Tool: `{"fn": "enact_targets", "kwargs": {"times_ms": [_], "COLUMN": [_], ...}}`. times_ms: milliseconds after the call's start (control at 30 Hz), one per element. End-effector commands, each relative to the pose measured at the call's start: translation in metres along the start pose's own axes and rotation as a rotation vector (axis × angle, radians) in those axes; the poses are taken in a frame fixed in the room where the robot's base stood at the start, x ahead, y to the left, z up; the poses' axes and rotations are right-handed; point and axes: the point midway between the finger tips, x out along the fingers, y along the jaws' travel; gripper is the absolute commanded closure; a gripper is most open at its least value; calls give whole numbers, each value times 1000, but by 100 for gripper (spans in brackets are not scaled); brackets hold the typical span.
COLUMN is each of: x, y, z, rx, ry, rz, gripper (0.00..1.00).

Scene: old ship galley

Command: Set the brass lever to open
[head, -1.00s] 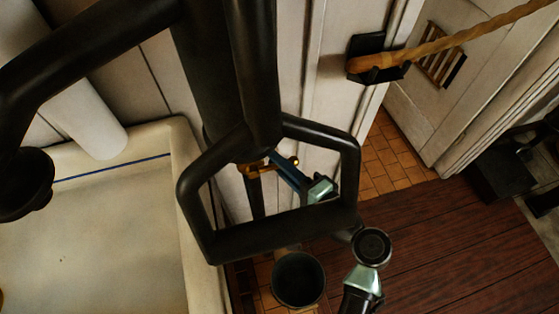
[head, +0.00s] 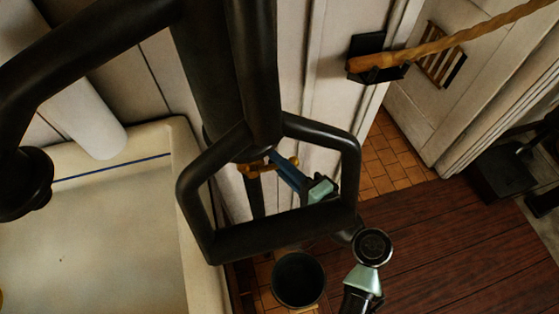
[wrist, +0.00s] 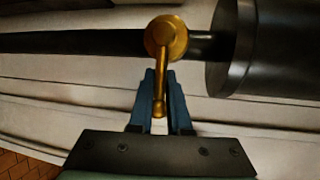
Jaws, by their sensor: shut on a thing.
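The brass lever (wrist: 160,80) has a round hub on a dark pipe and a thin handle that points straight toward my gripper in the wrist view. My gripper (wrist: 160,90) has its two blue fingers on either side of the handle and is shut on it. In the head view the brass lever (head: 255,169) shows through the opening of a black pump handle. My gripper (head: 275,158) reaches it there from the lower right, partly hidden by the black frame.
The black looped handle (head: 268,243) surrounds my gripper in the head view. A white basin (head: 110,240) stands at left. A dark bucket (head: 298,280) is below. A wooden pole (head: 450,40) rests in a wall bracket (head: 372,58).

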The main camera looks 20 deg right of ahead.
Motion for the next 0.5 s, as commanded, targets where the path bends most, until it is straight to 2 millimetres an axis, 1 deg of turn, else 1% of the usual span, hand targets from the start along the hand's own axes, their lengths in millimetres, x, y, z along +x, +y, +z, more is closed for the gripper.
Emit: {"fn": "enact_targets", "kwargs": {"times_ms": [267, 500], "x": [2, 5], "y": [10, 22], "z": [0, 2], "rx": [124, 316], "ry": [-27, -69], "rz": [-50, -129], "gripper": [100, 100]}}
